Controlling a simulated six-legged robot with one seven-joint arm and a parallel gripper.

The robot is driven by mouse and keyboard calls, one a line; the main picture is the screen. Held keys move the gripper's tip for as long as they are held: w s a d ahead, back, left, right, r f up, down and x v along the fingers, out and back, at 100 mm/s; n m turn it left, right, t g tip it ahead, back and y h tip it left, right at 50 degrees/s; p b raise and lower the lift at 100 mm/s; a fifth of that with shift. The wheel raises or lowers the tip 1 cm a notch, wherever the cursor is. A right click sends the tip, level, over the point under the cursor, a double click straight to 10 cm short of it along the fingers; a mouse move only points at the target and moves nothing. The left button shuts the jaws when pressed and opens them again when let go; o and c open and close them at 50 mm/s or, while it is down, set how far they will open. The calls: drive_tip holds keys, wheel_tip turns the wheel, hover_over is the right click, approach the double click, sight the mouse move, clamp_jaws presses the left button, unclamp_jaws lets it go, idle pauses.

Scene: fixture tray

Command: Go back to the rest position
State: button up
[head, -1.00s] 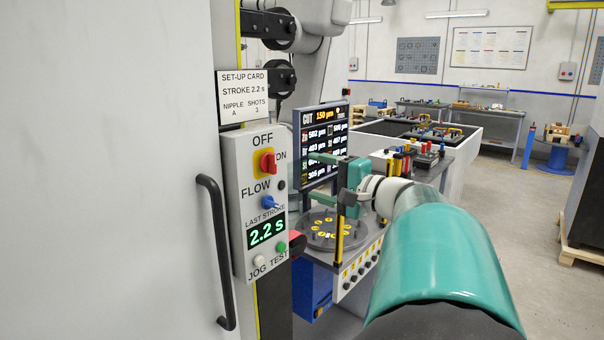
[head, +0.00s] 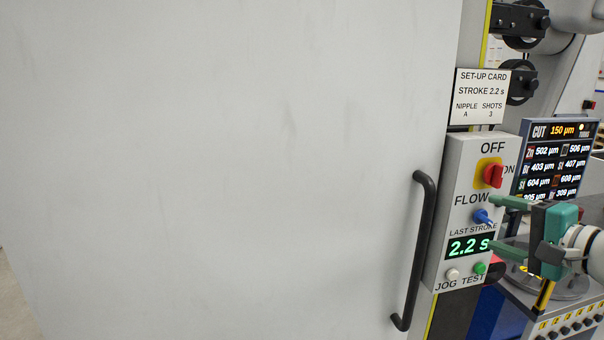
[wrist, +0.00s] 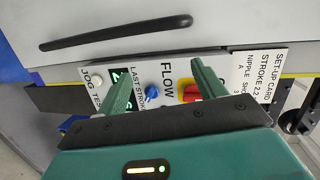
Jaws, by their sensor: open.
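My gripper (head: 503,225) is at the right of the head view, its two green fingers spread apart and pointing left toward the control panel (head: 450,157). In the wrist view my gripper (wrist: 160,85) is open, with nothing between its fingers. Between and beyond the fingers are the blue flow knob (wrist: 152,93) and the red switch on its yellow plate (wrist: 190,92). I cannot tell whether a fingertip touches the panel.
A large white door (head: 230,170) with a black handle (head: 421,250) fills the left. A set-up card (head: 481,95) hangs above the panel, whose display (head: 468,246) reads 2.2 s. A screen (head: 553,160) and a round plate (head: 550,285) stand behind my gripper.

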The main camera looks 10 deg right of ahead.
drive_tip(key=a+f+n+g+y, duration=0.1)
drive_tip(key=a+f+n+g, duration=0.25)
drive_tip(key=a, duration=0.55)
drive_tip(key=a+f+n+g+y, duration=0.1)
drive_tip(key=a+f+n+g, duration=0.15)
drive_tip(key=a+f, duration=0.4)
drive_tip(key=s+a+f+n+g+h, duration=0.2)
drive_tip(key=s+a+f+n, duration=0.2)
drive_tip(key=a, duration=0.2)
drive_tip(key=s+a+f+n+g+h, duration=0.1)
drive_tip(key=s+a+f+n+h, duration=0.2)
drive_tip(key=s+a+n, duration=0.1)
drive_tip(key=shift+s+a+f+n+g+h, duration=0.35)
drive_tip(key=shift+s+a, duration=0.4)
drive_tip(key=shift+a, duration=0.4)
